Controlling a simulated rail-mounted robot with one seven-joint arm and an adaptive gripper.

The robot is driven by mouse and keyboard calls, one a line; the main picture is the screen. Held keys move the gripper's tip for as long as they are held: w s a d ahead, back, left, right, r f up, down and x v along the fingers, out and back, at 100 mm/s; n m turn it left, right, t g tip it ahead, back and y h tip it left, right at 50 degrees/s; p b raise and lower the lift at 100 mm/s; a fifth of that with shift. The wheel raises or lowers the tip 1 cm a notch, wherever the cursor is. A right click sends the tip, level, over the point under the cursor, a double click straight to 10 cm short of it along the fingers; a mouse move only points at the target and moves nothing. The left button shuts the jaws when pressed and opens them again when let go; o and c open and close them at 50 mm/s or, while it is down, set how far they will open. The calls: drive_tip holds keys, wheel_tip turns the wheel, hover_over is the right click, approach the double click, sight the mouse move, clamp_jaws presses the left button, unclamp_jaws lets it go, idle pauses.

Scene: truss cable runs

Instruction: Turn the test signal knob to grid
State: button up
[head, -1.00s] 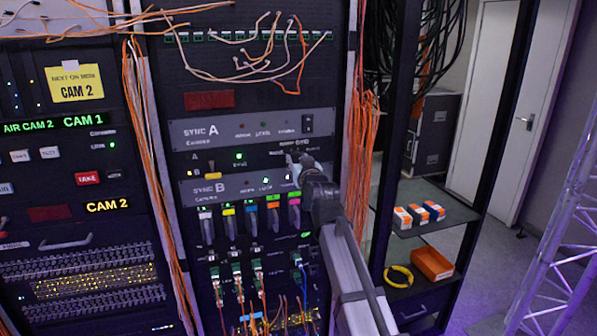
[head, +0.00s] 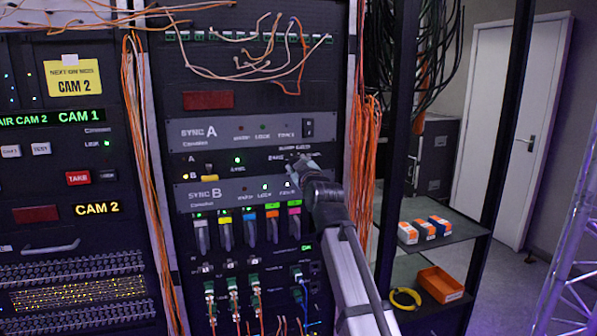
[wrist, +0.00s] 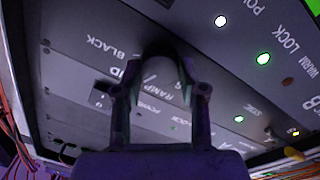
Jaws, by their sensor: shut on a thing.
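The test signal knob (wrist: 160,48) shows in the wrist view as a dark round shape between my fingers. My gripper (wrist: 161,78) is shut on it, with one finger on each side. Printed labels surround it; BLACK is readable at upper left, and others are partly covered by the fingers. I cannot tell which label the knob points to. In the head view my gripper (head: 298,162) is at the right end of the strip between the SYNC A panel (head: 215,132) and the SYNC B panel (head: 228,192); it hides the knob there.
Orange cables (head: 366,150) hang right of the rack. A shelf (head: 455,228) with small boxes stands further right. Patch cables (head: 250,65) loop above.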

drive_tip(key=shift+r, duration=0.1)
drive_tip(key=o, duration=1.2)
drive_tip(key=shift+c, duration=0.2)
drive_tip(key=shift+s, duration=0.1)
drive_tip(key=v, duration=1.1)
drive_tip(key=shift+s+d, duration=0.2)
drive_tip(key=shift+s, duration=0.15)
